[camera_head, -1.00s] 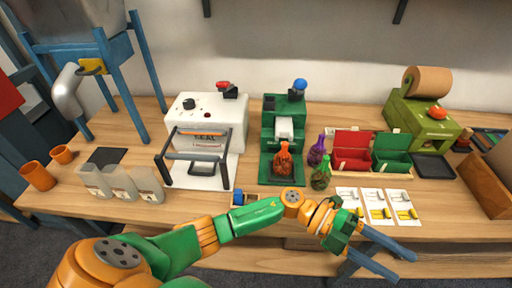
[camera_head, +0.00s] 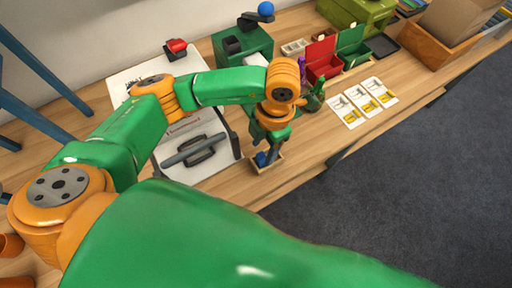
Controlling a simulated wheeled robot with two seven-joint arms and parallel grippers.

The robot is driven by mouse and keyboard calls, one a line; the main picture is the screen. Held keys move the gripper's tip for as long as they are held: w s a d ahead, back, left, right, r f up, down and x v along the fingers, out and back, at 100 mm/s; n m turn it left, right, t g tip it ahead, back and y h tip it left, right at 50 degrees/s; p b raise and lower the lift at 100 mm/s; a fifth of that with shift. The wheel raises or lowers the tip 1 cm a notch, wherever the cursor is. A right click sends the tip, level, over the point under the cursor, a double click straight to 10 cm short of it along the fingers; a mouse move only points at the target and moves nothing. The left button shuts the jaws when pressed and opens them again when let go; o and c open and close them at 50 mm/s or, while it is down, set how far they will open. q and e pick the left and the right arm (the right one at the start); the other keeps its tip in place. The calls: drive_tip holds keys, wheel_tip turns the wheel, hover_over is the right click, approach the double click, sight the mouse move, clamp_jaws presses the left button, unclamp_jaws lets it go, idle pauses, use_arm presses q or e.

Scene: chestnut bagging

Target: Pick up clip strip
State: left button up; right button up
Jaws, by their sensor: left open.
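My left gripper (camera_head: 272,150) points down over a small wooden tray (camera_head: 262,170) near the table's front edge. Its jaws are open, with the fingers at or just inside the tray; contact cannot be told. A small blue piece (camera_head: 261,158) shows in the tray beside the fingers. It may be the clip strip, but the gripper hides much of it. My right gripper is not in view.
The white sealing machine (camera_head: 200,165) with its dark handle stands left of the tray. A green machine (camera_head: 240,45) is behind. Red (camera_head: 322,58) and green bins, bottles and picture cards (camera_head: 364,101) are right. The table edge is close.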

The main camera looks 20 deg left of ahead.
sight(261, 155)
use_arm(q)
wheel_tip(261, 155, down, 4)
drive_tip(key=shift+a+f+p, duration=0.1)
drive_tip(key=shift+p, duration=0.4)
drive_tip(key=shift+s+a, duration=0.1)
drive_tip(key=shift+a, duration=0.15)
drive_tip(key=shift+d, duration=0.15)
clamp_jaws()
